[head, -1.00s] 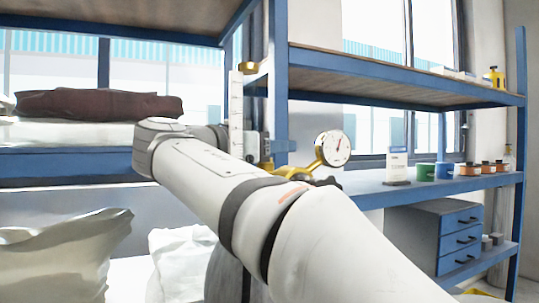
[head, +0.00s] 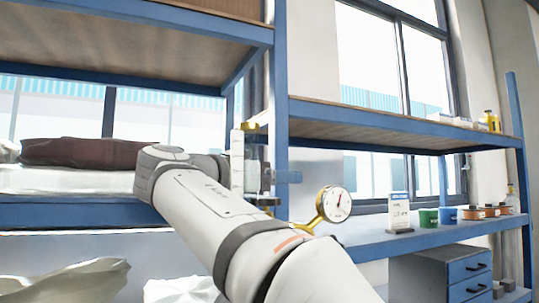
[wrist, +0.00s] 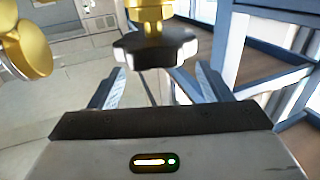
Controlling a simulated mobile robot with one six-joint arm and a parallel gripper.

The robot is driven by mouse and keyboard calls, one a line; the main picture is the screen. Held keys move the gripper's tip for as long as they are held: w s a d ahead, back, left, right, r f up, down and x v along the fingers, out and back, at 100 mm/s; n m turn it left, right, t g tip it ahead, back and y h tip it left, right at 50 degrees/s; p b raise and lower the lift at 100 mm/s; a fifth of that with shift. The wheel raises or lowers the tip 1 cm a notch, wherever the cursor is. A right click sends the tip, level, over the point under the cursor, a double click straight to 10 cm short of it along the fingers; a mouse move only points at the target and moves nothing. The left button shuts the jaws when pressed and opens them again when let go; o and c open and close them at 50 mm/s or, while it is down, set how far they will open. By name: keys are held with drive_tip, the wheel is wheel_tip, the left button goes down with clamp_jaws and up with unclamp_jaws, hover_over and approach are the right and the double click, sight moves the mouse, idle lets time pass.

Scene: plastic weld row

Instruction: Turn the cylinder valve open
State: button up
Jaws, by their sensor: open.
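The cylinder valve's black lobed knob (wrist: 155,47) shows in the wrist view, under a brass stem (wrist: 152,12). My gripper (wrist: 158,80) is open, with one finger on each side below the knob. The knob lies just beyond the fingertips, and I cannot tell whether they touch it. In the head view my arm hides the knob and most of the gripper. A round white gauge (head: 335,203) with a brass rim and an upright clear flow tube (head: 237,160) show beside my wrist. The cylinder body is hidden.
A brass round part (wrist: 25,48) is close on the left in the wrist view. A blue shelf post (head: 281,110) stands just behind my wrist. The right shelf (head: 430,238) holds a small sign (head: 400,212) and several cups and jars.

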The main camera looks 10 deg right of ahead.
wheel_tip(320, 180, up, 6)
drive_tip(key=shift+p, duration=0.55)
